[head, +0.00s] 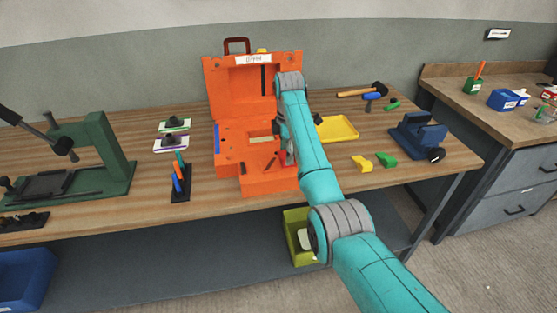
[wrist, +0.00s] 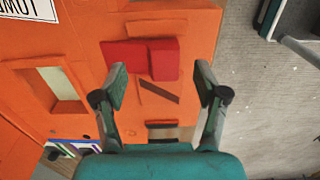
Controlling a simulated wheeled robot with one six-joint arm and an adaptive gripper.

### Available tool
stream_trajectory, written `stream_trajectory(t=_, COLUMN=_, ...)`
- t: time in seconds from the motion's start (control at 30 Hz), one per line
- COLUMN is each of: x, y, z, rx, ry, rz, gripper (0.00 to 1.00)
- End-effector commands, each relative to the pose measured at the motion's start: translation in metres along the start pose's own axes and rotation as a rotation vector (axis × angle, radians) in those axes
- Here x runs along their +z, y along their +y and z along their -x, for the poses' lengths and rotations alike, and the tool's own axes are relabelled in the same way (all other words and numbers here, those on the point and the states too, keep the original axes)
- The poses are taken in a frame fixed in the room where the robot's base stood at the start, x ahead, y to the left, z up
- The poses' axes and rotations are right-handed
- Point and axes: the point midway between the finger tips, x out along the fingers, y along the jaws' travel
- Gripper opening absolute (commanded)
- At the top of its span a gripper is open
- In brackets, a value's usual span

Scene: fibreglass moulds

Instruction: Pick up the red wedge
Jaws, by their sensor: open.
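The red wedge (wrist: 150,59) shows in the wrist view on the orange surface of the toolbox, just beyond my fingertips. It has a flat part on the left and a taller block on the right. My gripper (wrist: 162,82) is open and empty, its two fingers apart on either side of the wedge's near right part. In the head view my gripper (head: 287,153) is low over the right part of the open orange toolbox (head: 228,138). My arm largely hides the wedge there. I cannot tell the exact gap between fingers and wedge.
A yellow tray (head: 337,129), a yellow wedge (head: 362,163) and a green wedge (head: 386,159) lie right of the toolbox. A blue vice (head: 417,136) stands farther right. The toolbox lid (head: 228,92) stands up behind. A green press (head: 90,160) stands at left.

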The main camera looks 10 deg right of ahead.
Motion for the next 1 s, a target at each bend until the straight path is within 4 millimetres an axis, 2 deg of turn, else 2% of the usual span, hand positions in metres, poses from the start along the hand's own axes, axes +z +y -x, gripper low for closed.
stream_trajectory(t=0.1, x=0.0081, y=-0.0012, z=-0.0114, rx=0.001, ry=0.0, rz=-0.001, gripper=0.72)
stream_trajectory(t=0.3, x=0.0082, y=-0.0011, z=-0.0124, rx=0.001, ry=0.0, rz=0.001, gripper=0.72)
stream_trajectory(t=0.33, x=0.0081, y=-0.0011, z=-0.0124, rx=0.001, ry=0.0, rz=0.001, gripper=0.7)
stream_trajectory(t=0.6, x=0.0079, y=-0.0013, z=-0.0127, rx=0.0, ry=0.0, rz=0.001, gripper=0.02)
stream_trajectory(t=0.63, x=0.0079, y=-0.0013, z=-0.0128, rx=0.0, ry=0.0, rz=0.001, gripper=0.0)
stream_trajectory(t=1.0, x=0.0064, y=-0.0016, z=-0.0117, rx=-0.003, ry=0.0, rz=0.001, gripper=0.0)
